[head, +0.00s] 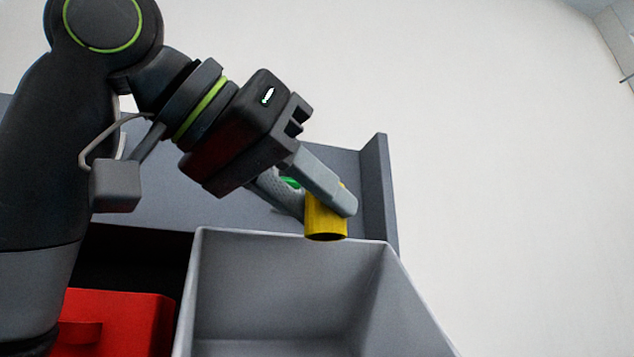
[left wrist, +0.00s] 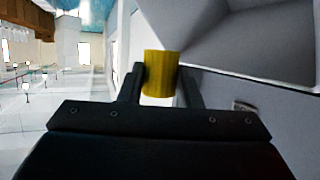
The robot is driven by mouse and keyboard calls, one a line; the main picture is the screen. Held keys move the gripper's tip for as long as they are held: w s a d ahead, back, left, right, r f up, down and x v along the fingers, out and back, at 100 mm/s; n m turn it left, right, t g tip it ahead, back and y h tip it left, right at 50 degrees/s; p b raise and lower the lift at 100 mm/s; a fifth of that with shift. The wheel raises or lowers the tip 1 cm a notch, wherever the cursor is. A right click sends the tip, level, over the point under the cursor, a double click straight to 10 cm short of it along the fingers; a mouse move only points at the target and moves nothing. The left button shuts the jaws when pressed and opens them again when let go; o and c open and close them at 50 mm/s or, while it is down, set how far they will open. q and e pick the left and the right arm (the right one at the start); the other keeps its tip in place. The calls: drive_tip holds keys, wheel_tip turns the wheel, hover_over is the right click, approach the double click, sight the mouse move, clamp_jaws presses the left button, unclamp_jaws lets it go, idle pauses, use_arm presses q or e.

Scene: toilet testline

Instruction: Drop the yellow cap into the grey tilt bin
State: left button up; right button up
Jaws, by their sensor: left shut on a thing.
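The yellow cap (head: 325,219) is a short cylinder with a dark open underside, held between the fingers of my left gripper (head: 330,200). In the head view it hangs over the back rim area of the grey tilt bin (head: 290,275), whose inside looks empty where visible. I cannot tell its exact height above the rim. In the left wrist view the yellow cap (left wrist: 161,73) sits between both fingers of the left gripper (left wrist: 162,80), with the grey bin (left wrist: 285,35) at the upper right. My right gripper is not in view.
A red bin (head: 120,322) stands left of the grey bin, in a dark recess. A grey panel (head: 375,190) rises behind the bins. A pale wall fills the background, and the space right of the panel looks clear.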

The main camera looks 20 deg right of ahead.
use_arm(q)
drive_tip(key=shift+w, duration=0.1)
drive_tip(key=o, duration=1)
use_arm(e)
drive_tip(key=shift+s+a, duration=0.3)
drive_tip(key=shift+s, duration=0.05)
use_arm(q)
drive_tip(key=shift+s+a+r+b, duration=0.2)
drive_tip(key=shift+a+b, duration=0.15)
drive_tip(key=shift+a, duration=0.15)
drive_tip(key=b+v, duration=0.3)
drive_tip(key=v, duration=1.3)
drive_tip(key=shift+a, duration=0.15)
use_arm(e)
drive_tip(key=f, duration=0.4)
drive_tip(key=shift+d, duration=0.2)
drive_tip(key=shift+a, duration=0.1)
